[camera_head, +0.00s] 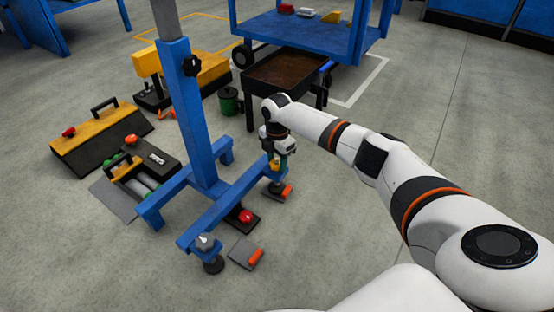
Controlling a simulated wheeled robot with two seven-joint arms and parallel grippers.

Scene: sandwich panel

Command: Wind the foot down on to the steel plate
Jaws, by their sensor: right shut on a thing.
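A blue stand (208,190) with beams and an upright post stands on the floor. My right gripper (275,168) is at the right end of its front beam, shut from above on the top of the foot there; the knob is mostly hidden. Below the beam, the dark round foot (276,187) is over a steel plate (279,198) with an orange handle; I cannot tell whether they touch. At the front beam's near end, another foot (213,265) has a grey star knob (205,242). A second steel plate (240,256) with an orange handle lies beside it. My left gripper is out of view.
A black box with a red button (246,216) lies under the front beam. A yellow toolbox (100,140), a roller unit (140,172) and a green can (229,101) stand left and behind. A blue cart (290,38) and dark tray table (285,70) are behind. Floor at front is clear.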

